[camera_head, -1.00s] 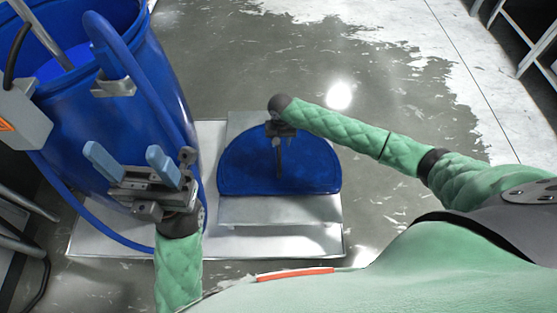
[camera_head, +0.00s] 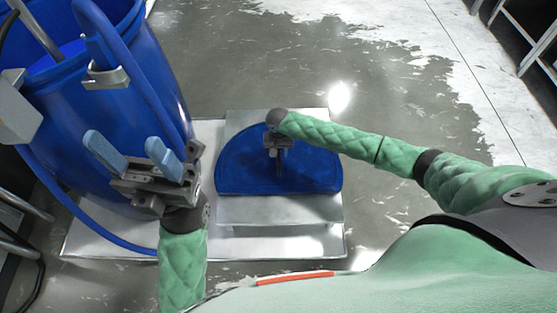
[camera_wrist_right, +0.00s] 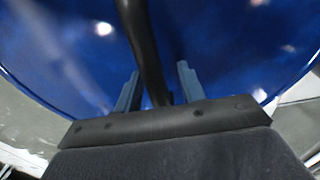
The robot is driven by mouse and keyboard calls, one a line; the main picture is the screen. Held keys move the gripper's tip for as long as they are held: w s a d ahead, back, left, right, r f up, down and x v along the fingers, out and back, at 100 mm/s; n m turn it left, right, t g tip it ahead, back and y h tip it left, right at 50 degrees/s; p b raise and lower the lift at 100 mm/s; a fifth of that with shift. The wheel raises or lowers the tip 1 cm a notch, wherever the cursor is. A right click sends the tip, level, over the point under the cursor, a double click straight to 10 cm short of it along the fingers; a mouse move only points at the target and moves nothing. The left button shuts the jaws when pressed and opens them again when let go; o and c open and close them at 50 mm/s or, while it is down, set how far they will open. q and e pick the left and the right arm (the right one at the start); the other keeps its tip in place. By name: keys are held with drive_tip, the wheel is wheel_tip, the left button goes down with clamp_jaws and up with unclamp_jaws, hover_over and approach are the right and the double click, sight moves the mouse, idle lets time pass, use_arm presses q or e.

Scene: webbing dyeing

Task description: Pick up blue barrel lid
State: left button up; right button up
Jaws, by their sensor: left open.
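The blue barrel lid (camera_head: 235,160) is a half-round blue plate in a metal stand at the middle of the head view. In the right wrist view the lid (camera_wrist_right: 70,50) fills most of the picture, with a dark curved handle (camera_wrist_right: 143,45) across it. My right gripper (camera_head: 279,170) is over the lid. Its two blue-grey fingers (camera_wrist_right: 158,85) are apart, one on each side of the handle, with gaps visible between. My left gripper (camera_head: 136,148) is open and empty, in front of the blue barrel.
The blue barrel (camera_head: 110,120) with a hose stands at the left, close to my left gripper. The metal stand (camera_head: 280,212) sits on a pale platform (camera_head: 105,238). Wet grey floor lies clear behind, and a shelf (camera_head: 535,40) is at the upper right.

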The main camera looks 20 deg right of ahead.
clamp_jaws()
idle(1.3)
